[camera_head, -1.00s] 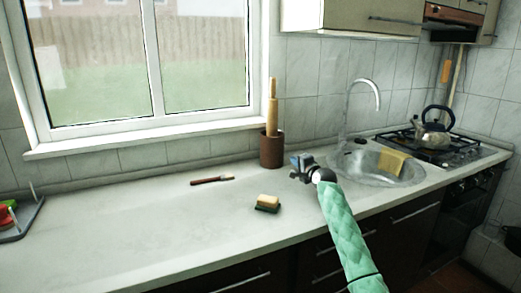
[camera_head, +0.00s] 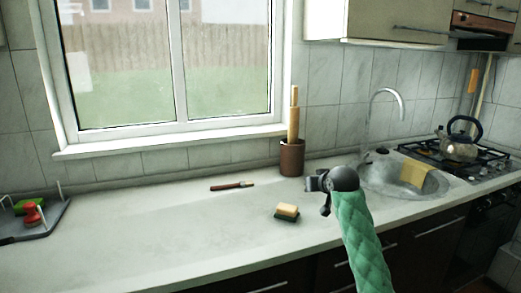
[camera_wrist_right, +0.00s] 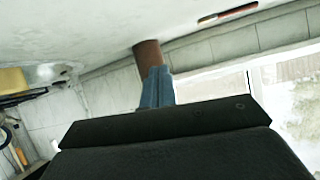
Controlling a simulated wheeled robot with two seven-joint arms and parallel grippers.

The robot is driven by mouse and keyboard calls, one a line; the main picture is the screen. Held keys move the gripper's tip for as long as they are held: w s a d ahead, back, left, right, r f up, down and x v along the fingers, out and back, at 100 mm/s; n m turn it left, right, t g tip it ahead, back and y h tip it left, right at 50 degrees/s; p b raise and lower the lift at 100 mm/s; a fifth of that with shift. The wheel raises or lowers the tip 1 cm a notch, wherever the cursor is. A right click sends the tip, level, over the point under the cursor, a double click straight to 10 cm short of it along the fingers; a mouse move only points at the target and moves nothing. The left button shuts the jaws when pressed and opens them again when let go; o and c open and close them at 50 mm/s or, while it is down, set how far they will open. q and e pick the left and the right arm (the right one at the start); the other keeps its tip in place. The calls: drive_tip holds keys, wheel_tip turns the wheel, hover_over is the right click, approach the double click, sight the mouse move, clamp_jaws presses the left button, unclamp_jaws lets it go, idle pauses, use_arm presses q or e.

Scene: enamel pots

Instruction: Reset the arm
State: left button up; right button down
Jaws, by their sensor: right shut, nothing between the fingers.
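My right arm comes in from the lower right in a green padded sleeve. Its gripper (camera_head: 316,183) is held above the counter (camera_head: 150,228), left of the sink and in front of the brown pot. In the right wrist view its blue-grey fingers (camera_wrist_right: 157,88) are together with nothing between them. My left gripper is in neither view.
A sponge (camera_head: 287,211) and a brown-handled tool (camera_head: 232,186) lie on the counter. A brown pot (camera_head: 292,160) holds a rolling pin. A dark tray (camera_head: 45,222) is at left. The sink (camera_head: 385,178) and stove with a kettle (camera_head: 459,146) are at right.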

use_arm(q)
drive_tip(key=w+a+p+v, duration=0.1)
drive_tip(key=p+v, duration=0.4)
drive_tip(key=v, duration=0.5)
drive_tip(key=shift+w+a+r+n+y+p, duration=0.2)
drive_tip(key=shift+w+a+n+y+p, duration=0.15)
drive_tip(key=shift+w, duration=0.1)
use_arm(e)
drive_tip(key=s+a+f+g, duration=0.1)
drive_tip(key=s+f+g, duration=0.2)
drive_tip(key=s+f, duration=0.8)
drive_tip(key=s+a+f+g+h, duration=0.1)
drive_tip(key=s+f+g, duration=0.2)
drive_tip(key=s+f, duration=0.8)
drive_tip(key=s+a+f+g, duration=0.1)
drive_tip(key=s+f, duration=1)
drive_tip(key=s, duration=2.6)
drive_tip(key=g, duration=0.2)
drive_tip(key=shift+s+a+f+g+h, duration=0.3)
drive_tip(key=shift+a, duration=0.05)
